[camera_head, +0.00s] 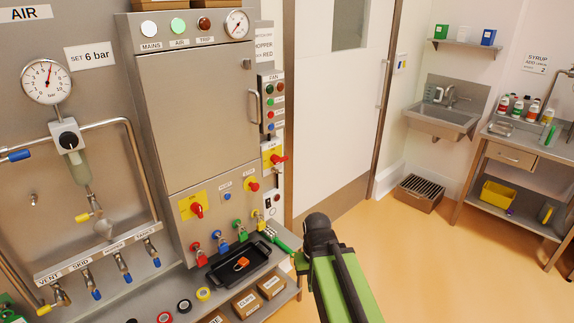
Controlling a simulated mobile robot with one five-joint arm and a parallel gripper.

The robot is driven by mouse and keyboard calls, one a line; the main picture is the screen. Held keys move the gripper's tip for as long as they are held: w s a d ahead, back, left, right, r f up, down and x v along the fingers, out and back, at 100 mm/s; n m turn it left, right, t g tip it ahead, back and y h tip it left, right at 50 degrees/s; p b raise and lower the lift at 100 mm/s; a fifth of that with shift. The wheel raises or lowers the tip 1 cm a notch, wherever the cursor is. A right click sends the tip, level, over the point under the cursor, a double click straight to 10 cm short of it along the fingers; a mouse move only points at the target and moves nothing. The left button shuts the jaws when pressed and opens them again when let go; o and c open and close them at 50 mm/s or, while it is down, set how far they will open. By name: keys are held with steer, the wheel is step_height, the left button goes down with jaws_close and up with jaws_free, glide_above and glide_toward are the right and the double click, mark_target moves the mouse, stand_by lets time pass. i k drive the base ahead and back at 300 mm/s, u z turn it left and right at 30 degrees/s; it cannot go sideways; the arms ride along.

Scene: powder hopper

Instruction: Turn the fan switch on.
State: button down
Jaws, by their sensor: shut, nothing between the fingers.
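A red rotary switch (278,159) on a yellow plate sits on the right side of the steel cabinet, under a small label that seems to read FAN. Its red handle looks about level; I cannot tell whether that is on or off. Above it is a grey button box (269,103) with green, red and blue buttons, also under a label that seems to read FAN. My green and black arm rises from the bottom, right of and below these controls. Its black joint is apart from them in the picture. I cannot make out my gripper's fingers.
A black tray (240,272) holds an orange item on the bench. A white door (330,110) stands right of the controls. The orange floor (430,265) at right is clear.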

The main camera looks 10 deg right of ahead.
mark_target(276, 160)
steer(key=u, duration=0.1)
steer(key=i, duration=0.9)
steer(key=u, duration=0.8)
steer(key=k, duration=0.4)
steer(key=u, duration=0.3)
